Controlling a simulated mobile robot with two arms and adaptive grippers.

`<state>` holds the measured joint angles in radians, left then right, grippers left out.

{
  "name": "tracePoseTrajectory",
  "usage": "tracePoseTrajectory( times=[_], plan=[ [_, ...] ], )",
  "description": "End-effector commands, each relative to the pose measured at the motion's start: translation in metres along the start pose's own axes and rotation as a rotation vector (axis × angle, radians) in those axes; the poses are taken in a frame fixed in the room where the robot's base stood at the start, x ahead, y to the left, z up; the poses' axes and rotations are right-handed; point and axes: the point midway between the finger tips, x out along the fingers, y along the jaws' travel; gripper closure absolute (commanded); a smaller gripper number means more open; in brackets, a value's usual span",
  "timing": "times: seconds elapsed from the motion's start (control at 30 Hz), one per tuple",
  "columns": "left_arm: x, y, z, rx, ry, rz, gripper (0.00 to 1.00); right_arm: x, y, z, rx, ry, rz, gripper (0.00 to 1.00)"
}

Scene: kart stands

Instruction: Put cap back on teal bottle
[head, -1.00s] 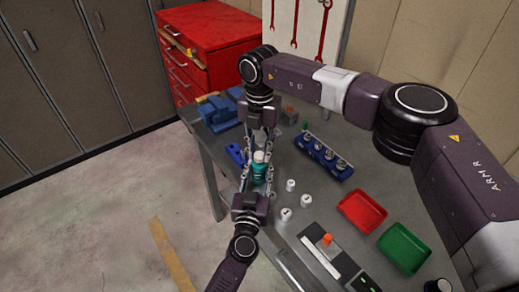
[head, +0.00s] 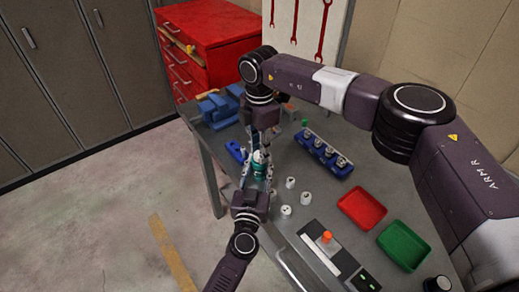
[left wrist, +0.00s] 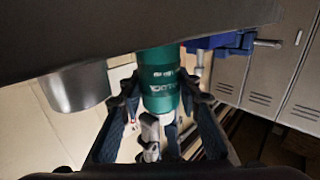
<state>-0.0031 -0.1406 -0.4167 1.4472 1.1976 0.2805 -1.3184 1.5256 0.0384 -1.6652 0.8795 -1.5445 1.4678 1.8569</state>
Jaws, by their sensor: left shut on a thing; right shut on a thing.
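The teal bottle (head: 259,171) is upright near the table's left edge in the head view. Its teal body also shows in the left wrist view (left wrist: 159,72). My left gripper (head: 257,180) comes from the front and is shut around the bottle's body. My right gripper (head: 262,149) points down from above and is shut on the white cap (head: 259,157) at the bottle's top. The fingers partly hide the cap, so I cannot tell whether it is seated on the neck or just above it.
Several small white parts, one a white cylinder (head: 290,182), stand right of the bottle. A blue rack (head: 322,156), red tray (head: 362,208) and green tray (head: 404,246) lie farther right. A blue vise (head: 222,108) is at the back left. A panel with an orange knob (head: 326,237) is in front.

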Motion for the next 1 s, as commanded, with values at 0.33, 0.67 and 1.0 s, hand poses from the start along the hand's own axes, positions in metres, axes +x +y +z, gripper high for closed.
tracePoseTrajectory(
  times=[0.33, 0.67, 1.0],
  plan=[
    [-0.0001, 0.0002, 0.0005, 0.000, -0.001, 0.001, 1.00, -0.0002, -0.0004, -0.0006, 0.571, 0.001, 0.001, 0.84],
    [-0.0002, 0.0004, 0.0006, 0.000, -0.001, 0.001, 1.00, -0.0001, -0.0006, -0.0009, 0.963, 0.001, 0.001, 0.84],
    [-0.0003, 0.0005, 0.0008, 0.000, -0.002, 0.001, 1.00, -0.0002, -0.0005, -0.0009, 0.995, 0.001, 0.001, 0.84]
  ],
)
